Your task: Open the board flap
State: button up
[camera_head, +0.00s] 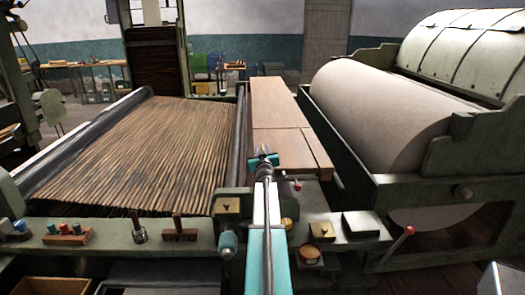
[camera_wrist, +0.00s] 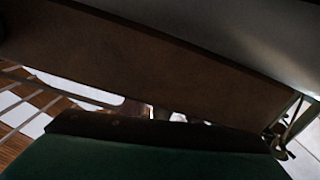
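The board flap appears to be part of the brown wooden boards (camera_head: 278,100) between the slatted apron and the large roller. The boards lie flat, with a cross seam and a narrow separate strip (camera_head: 317,148) at the front right. My gripper (camera_head: 263,157) is at the near end of the boards, over or against their front left part; contact cannot be made out. Its fingers are too small there to tell open from shut. In the wrist view a dark brown board face (camera_wrist: 150,75) slants close across the picture; no fingers can be made out.
The slatted lattice apron (camera_head: 140,150) fills the left. A large pale roller (camera_head: 385,115) stands at the right. A dark green surface (camera_wrist: 130,160) lies low in the wrist view.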

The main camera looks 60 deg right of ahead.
grip_shut()
jog(key=shift+r+p, duration=0.45)
jog(key=shift+p, duration=0.2)
